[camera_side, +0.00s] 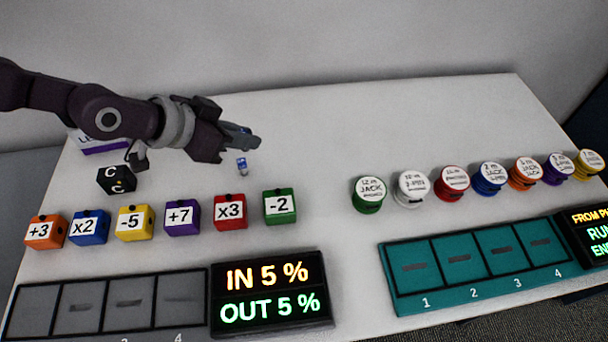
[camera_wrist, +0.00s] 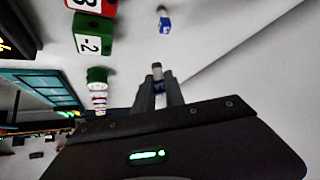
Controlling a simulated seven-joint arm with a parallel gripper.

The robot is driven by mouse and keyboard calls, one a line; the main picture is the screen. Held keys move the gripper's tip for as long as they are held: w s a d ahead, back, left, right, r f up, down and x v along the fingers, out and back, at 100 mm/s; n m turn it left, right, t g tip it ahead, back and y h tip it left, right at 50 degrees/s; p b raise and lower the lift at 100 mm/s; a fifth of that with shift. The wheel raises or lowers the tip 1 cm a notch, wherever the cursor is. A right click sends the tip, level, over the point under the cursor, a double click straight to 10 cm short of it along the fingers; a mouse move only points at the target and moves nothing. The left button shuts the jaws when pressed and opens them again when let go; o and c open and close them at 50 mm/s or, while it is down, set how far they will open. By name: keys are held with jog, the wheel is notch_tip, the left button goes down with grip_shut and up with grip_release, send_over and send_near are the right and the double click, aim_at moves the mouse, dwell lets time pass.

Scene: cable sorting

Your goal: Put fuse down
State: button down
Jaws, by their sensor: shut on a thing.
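My gripper (camera_side: 248,138) is above the table, behind the row of cubes. In the wrist view its two fingers (camera_wrist: 158,92) are closed on a small fuse (camera_wrist: 157,71) with a grey end and a blue band, which sticks out past the fingertips. In the side view the held fuse is mostly hidden by the fingers. Another small blue and silver piece (camera_side: 241,167), fuse-like, is below the gripper. It also shows in the wrist view (camera_wrist: 165,22), apart from the fingers.
Labelled cubes, including a green -2 cube (camera_side: 280,206), stand in front of the gripper. A black cube (camera_side: 117,180) is at left. Coloured round spools (camera_side: 369,195) line the right. A grey slot tray (camera_side: 145,282), display (camera_side: 268,290) and teal tray (camera_side: 405,296) lie in front. The back middle is clear.

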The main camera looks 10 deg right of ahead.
jog(key=s+d+m+g+h, duration=0.15)
jog(key=s+d, duration=0.35)
jog(key=d, duration=0.5)
jog(key=shift+m+y, duration=0.25)
jog(key=shift+m, duration=0.2)
jog(key=f, duration=0.9)
jog(key=shift+s+d+f, duration=0.1)
jog(key=shift+d+f, duration=0.1)
jog(key=shift+f, duration=0.05)
jog(key=shift+f, duration=0.1)
jog(key=c, duration=1.4)
grip_release()
jog(key=shift+a+r, duration=0.1)
jog(key=shift+r, duration=0.15)
jog(key=v, duration=1.1)
jog(key=shift+s+a+r, duration=0.1)
jog(key=shift+a+r, duration=0.15)
jog(key=shift+r, duration=0.05)
